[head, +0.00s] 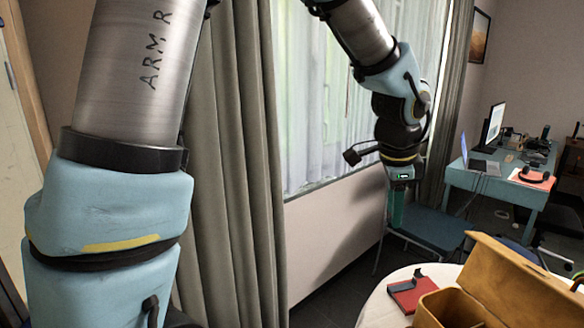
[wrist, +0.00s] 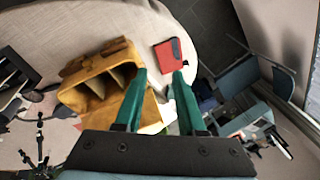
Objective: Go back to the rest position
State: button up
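My gripper (wrist: 160,82) shows in the wrist view with its two green fingers apart and nothing between them. It is open and well above the table. In the head view my gripper (head: 396,208) hangs pointing down in front of the window wall, beyond the round table, and the gap between its fingers is hard to see there.
A round pale table (head: 378,312) stands at the lower right. It carries a tan box (head: 520,290) with compartments and an open lid, and a red item with a dark piece (head: 410,290). A chair (head: 432,228) and a blue desk (head: 500,182) stand behind.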

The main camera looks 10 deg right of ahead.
jog(key=w+a+f+n, duration=0.1)
jog(key=w+a+n, duration=0.15)
jog(key=a, duration=0.35)
jog(key=w+a+f+n+y, duration=0.1)
jog(key=w+a+n, duration=0.1)
jog(key=a+n, duration=0.3)
jog(key=w+a+f+n, duration=0.2)
jog(key=a, duration=0.6)
jog(key=s+a+f+n, duration=0.1)
jog(key=s+a+n, duration=0.1)
jog(key=a+n, duration=0.3)
jog(key=s+a+f+n+y, duration=0.1)
jog(key=a+n, duration=0.5)
jog(key=a, duration=0.6)
jog(key=shift+s+f+g, duration=0.3)
jog(key=shift+s+f, duration=0.1)
jog(key=shift+f, duration=0.05)
jog(key=shift+o, duration=0.2)
